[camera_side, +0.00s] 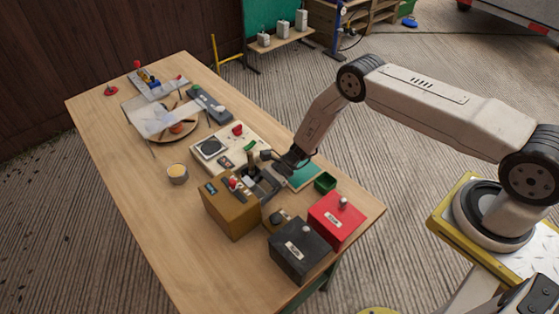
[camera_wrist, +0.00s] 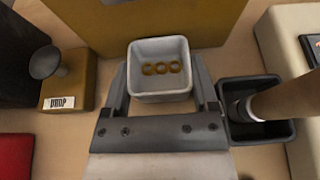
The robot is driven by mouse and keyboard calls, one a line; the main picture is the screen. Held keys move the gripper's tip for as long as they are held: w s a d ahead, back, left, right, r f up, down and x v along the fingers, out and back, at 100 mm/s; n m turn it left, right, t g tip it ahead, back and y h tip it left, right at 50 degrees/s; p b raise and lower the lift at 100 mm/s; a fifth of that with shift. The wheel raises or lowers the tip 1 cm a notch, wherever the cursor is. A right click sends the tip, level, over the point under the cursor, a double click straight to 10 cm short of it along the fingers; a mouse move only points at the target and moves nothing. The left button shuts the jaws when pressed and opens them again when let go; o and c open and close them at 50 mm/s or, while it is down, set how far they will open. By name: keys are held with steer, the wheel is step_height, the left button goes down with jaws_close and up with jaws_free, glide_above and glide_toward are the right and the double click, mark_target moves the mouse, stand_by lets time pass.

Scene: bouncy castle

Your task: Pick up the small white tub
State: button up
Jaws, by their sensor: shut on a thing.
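The small white tub (camera_wrist: 159,86) is in the middle of the wrist view, with three gold rings in its bottom. My gripper (camera_wrist: 161,72) has a finger on each side of the tub and is shut on it. In the side view my gripper (camera_side: 264,184) is low over the table, just behind the ochre box (camera_side: 232,214). The tub is hard to make out there. Whether its base touches the table is not clear.
A dark grey tub (camera_wrist: 237,132) with a wooden-handled tool (camera_wrist: 288,97) stands close on the right in the wrist view. The ochre box is just beyond the white tub. Black (camera_side: 300,256) and red (camera_side: 337,219) boxes stand nearby. The table's left front is clear.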

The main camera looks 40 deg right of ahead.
steer(key=shift+r, duration=0.15)
steer(key=shift+r, duration=1.4)
glide_above(305, 166)
steer(key=shift+w+r, duration=0.15)
steer(key=shift+r, duration=0.05)
steer(key=shift+r, duration=0.15)
steer(key=shift+s+r+m+t, duration=0.4)
steer(key=shift+s+r+t, duration=0.2)
steer(key=shift+s+r, duration=0.25)
steer(key=s+a+r+m+t, duration=0.1)
steer(key=s+r+m+t, duration=0.2)
steer(key=s+r, duration=0.5)
steer(key=shift+s+a+r+m+t+h, duration=0.35)
steer(key=shift+s+t, duration=0.25)
steer(key=shift+s, duration=1.35)
steer(key=shift+w, duration=0.1)
